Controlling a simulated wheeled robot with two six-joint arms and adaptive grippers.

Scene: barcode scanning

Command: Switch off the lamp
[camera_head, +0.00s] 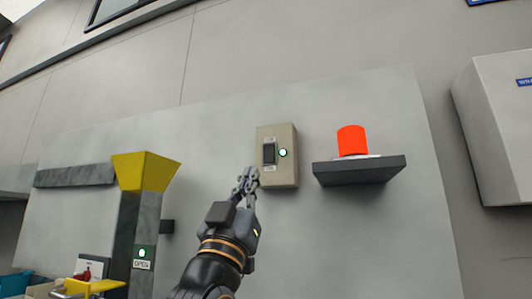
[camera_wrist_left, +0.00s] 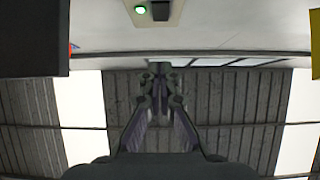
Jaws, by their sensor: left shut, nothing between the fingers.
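The lamp (camera_head: 352,140) is a bright orange-red cylinder on a white base. It stands on a dark shelf to the right of the switch box. The switch box (camera_head: 283,174) is beige, with a dark rocker (camera_head: 269,153) and a small lit green light (camera_head: 283,153). In the left wrist view the box (camera_wrist_left: 173,17) shows at the top edge, partly cut off, with its green light (camera_wrist_left: 140,10). My left gripper (camera_head: 247,175) is shut and empty, its tips just below and left of the rocker. I cannot tell whether it touches the box. My right gripper is out of view.
The dark shelf (camera_head: 360,175) juts out at right. A grey post with a yellow funnel top (camera_head: 143,170) and a green-lit "OPEN" sign stands at left. A white wall cabinet (camera_head: 500,130) is at far right. The panel below the switch box is bare.

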